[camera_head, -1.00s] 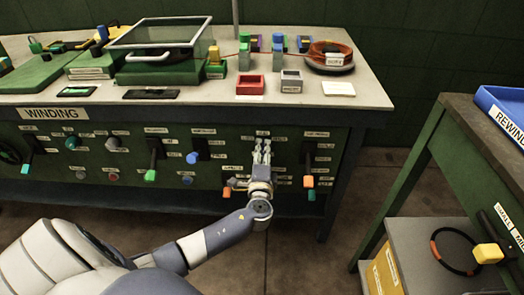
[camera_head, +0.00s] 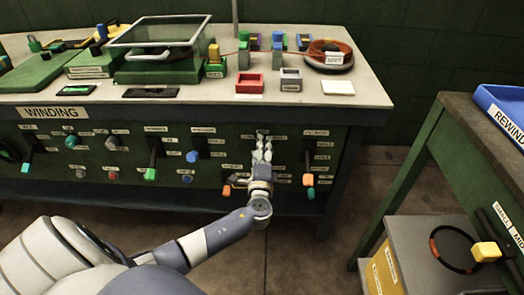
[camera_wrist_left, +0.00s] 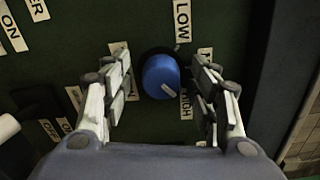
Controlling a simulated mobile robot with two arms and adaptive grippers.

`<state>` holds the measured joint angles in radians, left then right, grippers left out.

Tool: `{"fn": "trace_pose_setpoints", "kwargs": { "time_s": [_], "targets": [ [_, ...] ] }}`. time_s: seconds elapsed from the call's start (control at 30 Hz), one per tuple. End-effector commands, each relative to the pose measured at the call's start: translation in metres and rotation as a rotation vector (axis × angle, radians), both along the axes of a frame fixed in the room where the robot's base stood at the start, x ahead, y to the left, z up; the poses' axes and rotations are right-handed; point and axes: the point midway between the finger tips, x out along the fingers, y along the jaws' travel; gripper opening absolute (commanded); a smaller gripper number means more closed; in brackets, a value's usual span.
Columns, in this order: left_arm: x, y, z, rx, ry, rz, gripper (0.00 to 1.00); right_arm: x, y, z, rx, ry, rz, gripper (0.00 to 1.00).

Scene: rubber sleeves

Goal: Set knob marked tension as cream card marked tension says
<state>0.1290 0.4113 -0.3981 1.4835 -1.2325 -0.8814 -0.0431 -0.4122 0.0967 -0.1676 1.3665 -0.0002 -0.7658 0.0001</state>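A blue round knob (camera_wrist_left: 161,76) with a pale pointer mark sits on the dark green panel in the left wrist view. Its labels include "LOW" above and "HIGH" below; the pointer is toward the lower right, near "HIGH". The word tension is not readable. My left gripper (camera_wrist_left: 163,88) is open, with one finger on each side of the knob and gaps between. In the head view my left gripper (camera_head: 262,150) is at the panel's right part and hides this knob. A cream card (camera_head: 338,87) lies on the tabletop's right front; its writing is unreadable. My right gripper is not in view.
The "WINDING" panel (camera_head: 110,150) has several other knobs and levers. An orange-tipped lever (camera_head: 309,180) is just right of my gripper and another (camera_head: 227,190) is to its left. A table with a blue tray (camera_head: 503,108) stands at the right.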

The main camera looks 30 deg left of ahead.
Motion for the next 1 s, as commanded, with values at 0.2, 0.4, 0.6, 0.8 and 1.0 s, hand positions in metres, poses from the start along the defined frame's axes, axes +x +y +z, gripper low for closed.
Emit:
{"fn": "trace_pose_setpoints", "kwargs": {
  "time_s": [0.2, 0.4, 0.6, 0.8, 1.0],
  "targets": [
    [-0.002, -0.001, 0.000, -0.001, -0.001, 0.000, 0.54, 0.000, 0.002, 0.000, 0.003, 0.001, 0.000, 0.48],
    [-0.026, -0.016, -0.001, -0.003, 0.001, -0.001, 0.54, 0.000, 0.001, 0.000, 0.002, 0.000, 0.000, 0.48],
    [-0.064, -0.039, -0.001, -0.003, 0.002, -0.001, 0.54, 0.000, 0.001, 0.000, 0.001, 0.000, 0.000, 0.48],
    [-0.091, -0.056, 0.000, -0.001, 0.000, -0.001, 0.54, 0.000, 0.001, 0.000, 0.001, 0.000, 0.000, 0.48],
    [-0.102, -0.062, 0.000, -0.001, -0.001, 0.001, 0.54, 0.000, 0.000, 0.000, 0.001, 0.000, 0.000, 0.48]
  ]
}}
